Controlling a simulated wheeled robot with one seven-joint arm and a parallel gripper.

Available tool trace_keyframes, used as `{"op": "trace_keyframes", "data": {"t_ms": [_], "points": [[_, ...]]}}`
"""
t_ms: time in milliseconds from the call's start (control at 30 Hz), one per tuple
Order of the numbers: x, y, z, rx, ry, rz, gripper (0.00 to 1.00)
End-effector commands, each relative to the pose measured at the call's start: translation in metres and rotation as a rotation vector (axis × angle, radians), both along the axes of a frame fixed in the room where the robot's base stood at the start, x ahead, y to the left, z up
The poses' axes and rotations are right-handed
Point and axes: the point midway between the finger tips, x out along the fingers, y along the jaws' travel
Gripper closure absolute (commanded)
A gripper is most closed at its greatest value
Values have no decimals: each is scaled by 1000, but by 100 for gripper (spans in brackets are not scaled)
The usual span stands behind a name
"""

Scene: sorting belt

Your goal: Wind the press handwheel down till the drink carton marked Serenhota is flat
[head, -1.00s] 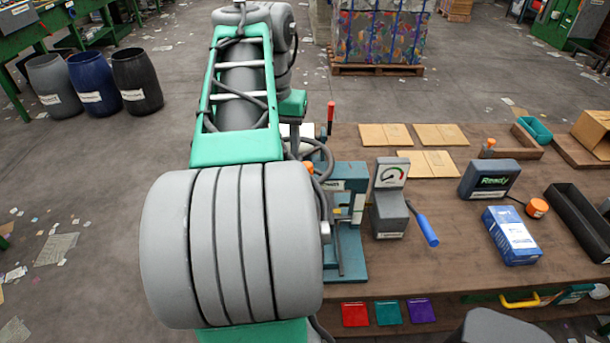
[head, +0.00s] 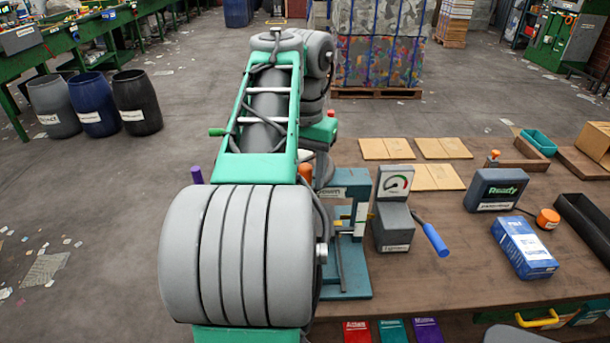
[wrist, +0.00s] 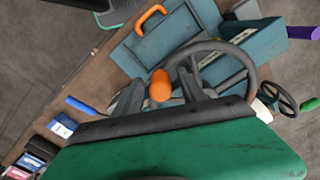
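The teal press (head: 347,275) stands at the near left of the table, partly behind my arm. In the wrist view its dark handwheel (wrist: 252,66) has an upright orange knob (wrist: 160,85). That knob lies between the two dark fingers of my gripper (wrist: 162,91), which look apart with small gaps beside it. In the head view my arm hides my gripper and most of the wheel. Something pale shows in the press opening (head: 361,218), too small to identify. A blue carton (head: 522,248) lies right on the table; its name is unreadable here.
A grey gauge box (head: 396,225) with a blue-handled lever (head: 435,240) stands right of the press. A "Ready" display (head: 496,189) and orange button (head: 548,218) are farther right. Flat cardboard pieces (head: 437,176) lie behind. Purple (head: 196,175) and green (head: 217,132) handle ends show left of my arm.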

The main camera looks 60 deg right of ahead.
Motion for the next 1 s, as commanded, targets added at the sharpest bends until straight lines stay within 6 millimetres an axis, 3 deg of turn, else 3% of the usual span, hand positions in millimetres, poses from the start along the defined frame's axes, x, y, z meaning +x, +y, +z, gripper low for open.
{"op": "trace_keyframes", "data": {"t_ms": [567,1000], "points": [[0,0,0,0,0,1,99],[0,0,0,0,0,1,100]]}}
